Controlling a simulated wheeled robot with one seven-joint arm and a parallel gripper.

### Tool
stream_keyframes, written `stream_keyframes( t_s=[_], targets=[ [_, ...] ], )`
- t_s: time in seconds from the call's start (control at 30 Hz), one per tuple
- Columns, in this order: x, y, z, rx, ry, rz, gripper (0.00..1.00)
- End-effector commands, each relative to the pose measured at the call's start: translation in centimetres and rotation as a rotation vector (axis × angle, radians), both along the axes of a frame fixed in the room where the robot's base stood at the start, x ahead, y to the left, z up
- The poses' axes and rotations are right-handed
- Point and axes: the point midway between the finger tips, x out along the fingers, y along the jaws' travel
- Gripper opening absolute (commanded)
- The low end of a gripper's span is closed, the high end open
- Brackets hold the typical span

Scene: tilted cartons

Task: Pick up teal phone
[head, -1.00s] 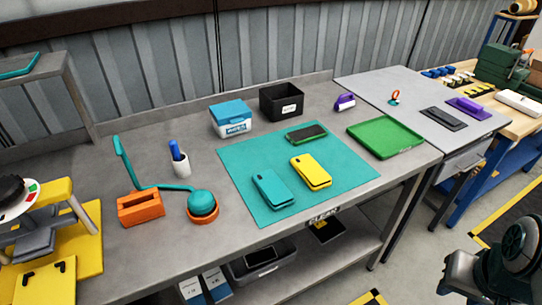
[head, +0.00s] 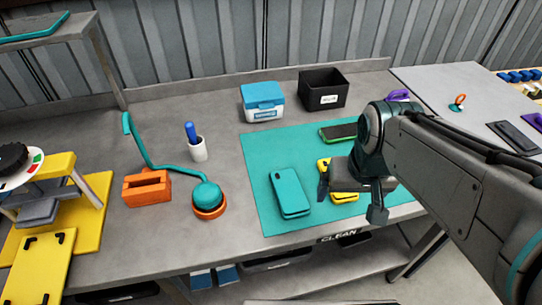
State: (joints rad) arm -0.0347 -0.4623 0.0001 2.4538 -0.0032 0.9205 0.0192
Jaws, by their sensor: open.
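The teal phone (head: 290,193) lies flat on the teal mat (head: 258,150), near its front left part, with its camera patch toward the back. My gripper (head: 348,202) is open and empty, to the right of the teal phone and in front of the yellow phone (head: 323,165). The gripper hides much of the yellow phone. I cannot tell the gap between the gripper and the yellow phone.
A green-edged dark phone (head: 338,132) lies behind on the mat. A blue-lidded box (head: 262,101) and a black bin (head: 322,91) stand at the back. An orange round base (head: 209,206) with a teal tool sits left of the mat. My arm hides the right side.

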Motion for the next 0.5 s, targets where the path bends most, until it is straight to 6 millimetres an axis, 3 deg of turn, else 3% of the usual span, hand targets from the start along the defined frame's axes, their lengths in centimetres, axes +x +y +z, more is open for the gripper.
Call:
stream_keyframes(
  t_s=[0.17,0.3,0.5],
  targets=[
    [4.2,3.0,0.9,-0.006,0.080,0.084,0.91],
    [7.4,6.7,1.2,-0.015,0.145,0.174,0.91],
    [10.1,10.5,1.0,-0.031,0.209,0.252,0.91]
  ],
)
